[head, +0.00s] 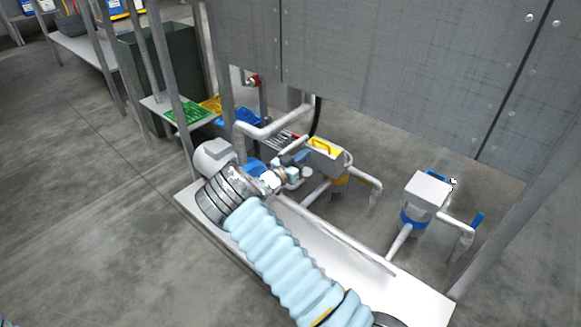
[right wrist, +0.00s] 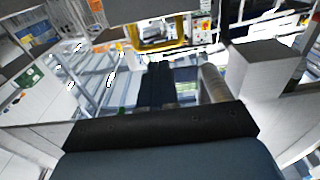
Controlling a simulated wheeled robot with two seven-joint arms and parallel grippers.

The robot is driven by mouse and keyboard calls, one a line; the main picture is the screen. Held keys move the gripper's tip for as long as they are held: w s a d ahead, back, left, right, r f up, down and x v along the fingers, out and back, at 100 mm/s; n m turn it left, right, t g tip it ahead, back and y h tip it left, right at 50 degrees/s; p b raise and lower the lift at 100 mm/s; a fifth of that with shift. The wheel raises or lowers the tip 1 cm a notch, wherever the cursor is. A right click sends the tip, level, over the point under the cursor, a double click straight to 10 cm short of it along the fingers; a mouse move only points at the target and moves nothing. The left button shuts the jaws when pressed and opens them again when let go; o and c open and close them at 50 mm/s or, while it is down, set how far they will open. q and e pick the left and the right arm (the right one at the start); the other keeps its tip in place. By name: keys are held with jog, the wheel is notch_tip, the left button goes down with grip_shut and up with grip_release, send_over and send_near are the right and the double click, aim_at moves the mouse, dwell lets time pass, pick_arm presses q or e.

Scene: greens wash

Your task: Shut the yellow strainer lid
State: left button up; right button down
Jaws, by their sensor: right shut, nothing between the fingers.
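The yellow strainer lid (head: 325,147) shows on top of a white strainer housing (head: 338,161) with a yellow band below, in the middle of the head view. I cannot tell how far open the lid stands. In the right wrist view a yellow frame-like part (right wrist: 160,55) shows ahead of the fingers; it may be this lid. My right gripper (head: 299,172) is at the end of the pale blue sleeved arm, left of and below the yellow strainer. It is shut and empty, and its fingers (right wrist: 158,88) show dark in the wrist view. My left gripper is out of view.
A blue-banded strainer (head: 427,190) stands to the right, and a rounded grey-white housing (head: 212,155) to the left. White pipes (head: 275,128) run between them. Grey panels (head: 400,70) rise behind. Green (head: 188,113) and blue trays (head: 238,117) lie on a shelf at left.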

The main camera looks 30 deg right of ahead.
aim_at(320, 142)
jog(key=x, duration=0.5)
jog(key=shift+w+d+b, duration=0.1)
jog(key=shift+d+b, duration=0.2)
jog(key=shift+d, duration=0.1)
jog(key=shift+r, duration=0.1)
